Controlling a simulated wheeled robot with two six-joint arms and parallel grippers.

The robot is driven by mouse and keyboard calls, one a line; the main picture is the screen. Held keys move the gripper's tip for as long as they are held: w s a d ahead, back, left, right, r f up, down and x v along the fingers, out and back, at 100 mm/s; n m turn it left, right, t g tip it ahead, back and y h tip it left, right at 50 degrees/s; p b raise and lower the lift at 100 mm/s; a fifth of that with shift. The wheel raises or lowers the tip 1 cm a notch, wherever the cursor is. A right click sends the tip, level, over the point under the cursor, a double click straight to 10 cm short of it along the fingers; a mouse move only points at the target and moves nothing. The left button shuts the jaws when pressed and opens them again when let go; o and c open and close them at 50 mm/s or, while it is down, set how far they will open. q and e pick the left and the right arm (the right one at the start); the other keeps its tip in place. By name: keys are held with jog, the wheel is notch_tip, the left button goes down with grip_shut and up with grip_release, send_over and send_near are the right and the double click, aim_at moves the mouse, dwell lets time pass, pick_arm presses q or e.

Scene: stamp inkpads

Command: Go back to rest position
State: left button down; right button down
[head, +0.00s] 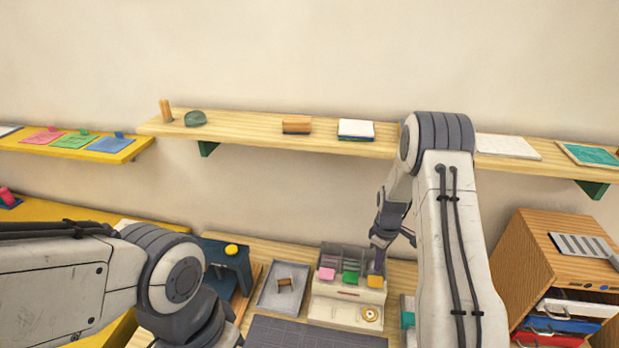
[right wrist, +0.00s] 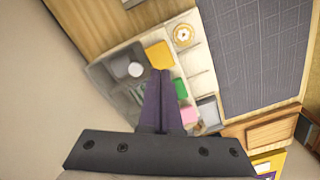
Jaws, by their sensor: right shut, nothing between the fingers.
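My right gripper (head: 378,266) reaches down over the rear right of a pale organizer box (head: 347,314) on the desk. In the right wrist view my right gripper (right wrist: 161,72) is shut, with its two fingers together and nothing between them. The fingertips appear close to a yellow pad (right wrist: 158,56), which also shows in the head view (head: 375,281). A green pad (head: 350,278) and a pink pad (head: 327,274) stand in the same row. My left arm comes in from the left in the head view, but its fingers are not visible.
A grey tray (head: 263,297) with a small brown block (head: 285,285) lies left of the organizer. A dark grey mat (head: 300,335) lies in front. A wooden drawer cabinet (head: 545,250) stands at the right. A wooden shelf (head: 250,125) runs along the wall above.

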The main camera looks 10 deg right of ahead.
jog(key=s+a+r+b, duration=0.2)
jog(key=s+a+r, duration=0.2)
jog(key=a+r, duration=0.5)
jog(key=s+a+r+b, duration=0.1)
jog(key=s+a+r, duration=0.3)
jog(key=a, duration=0.9)
jog(key=s+a+r+b, duration=0.1)
jog(key=s+a+r, duration=0.1)
jog(key=s, duration=0.8)
jog(key=s+a+r+y+b, duration=0.1)
jog(key=s+a+r, duration=0.2)
jog(key=s, duration=0.7)
jog(key=a, duration=0.2)
jog(key=shift+s+a, duration=0.15)
jog(key=shift+a, duration=0.15)
